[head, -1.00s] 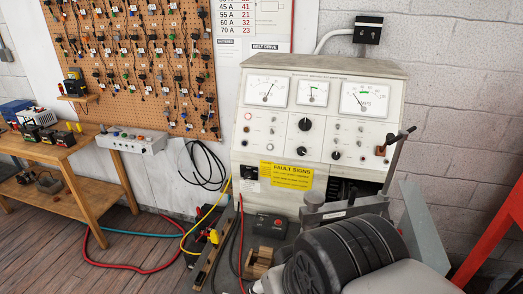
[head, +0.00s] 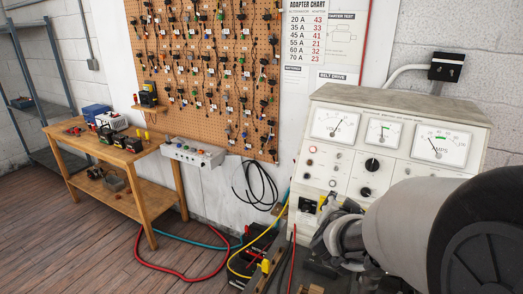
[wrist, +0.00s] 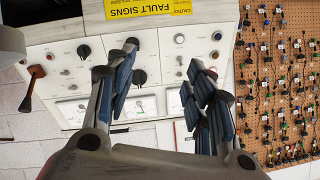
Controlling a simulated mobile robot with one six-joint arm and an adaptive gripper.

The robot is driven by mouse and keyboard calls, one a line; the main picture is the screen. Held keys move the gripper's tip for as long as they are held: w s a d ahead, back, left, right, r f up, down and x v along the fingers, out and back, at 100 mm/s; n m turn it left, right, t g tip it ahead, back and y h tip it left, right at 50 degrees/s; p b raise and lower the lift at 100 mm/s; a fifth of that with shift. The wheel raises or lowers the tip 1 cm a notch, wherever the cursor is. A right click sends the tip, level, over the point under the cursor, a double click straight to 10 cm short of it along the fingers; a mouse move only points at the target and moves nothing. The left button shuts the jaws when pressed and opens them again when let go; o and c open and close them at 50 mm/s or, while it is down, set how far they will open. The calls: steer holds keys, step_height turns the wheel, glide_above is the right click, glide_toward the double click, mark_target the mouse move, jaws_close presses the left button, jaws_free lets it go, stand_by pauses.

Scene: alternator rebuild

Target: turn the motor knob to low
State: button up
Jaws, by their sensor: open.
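The tester console (head: 400,104) stands at the right in the head view, its sloped panel carrying meters and knobs. Two black knobs show there, an upper one (head: 372,164) and a lower one (head: 366,191). The wrist view shows the panel upside down, with black knobs at upper left (wrist: 84,51), upper middle (wrist: 131,43) and lower middle (wrist: 139,76). Knob labels are too small to read, so I cannot tell which is the motor knob. My gripper (wrist: 162,62) is open and empty before the panel, its left finger partly overlapping the middle knobs. My arm hides the console's lower right in the head view.
A wooden bench (head: 100,150) and pegboard (head: 205,70) stand to the left. Red hose (head: 185,275) and cables lie on the floor; floor further left is clear.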

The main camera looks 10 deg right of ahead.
steer(key=m+h, duration=0.1)
steer(key=h, duration=0.1)
glide_toward(365, 194)
steer(key=shift+g, duration=0.3)
steer(key=b+x, duration=0.1)
steer(key=x, duration=0.3)
steer(key=b+x, duration=0.1)
steer(key=x, duration=0.4)
steer(key=shift+w+r, duration=0.15)
steer(key=shift+r, duration=0.05)
steer(key=c, duration=1.1)
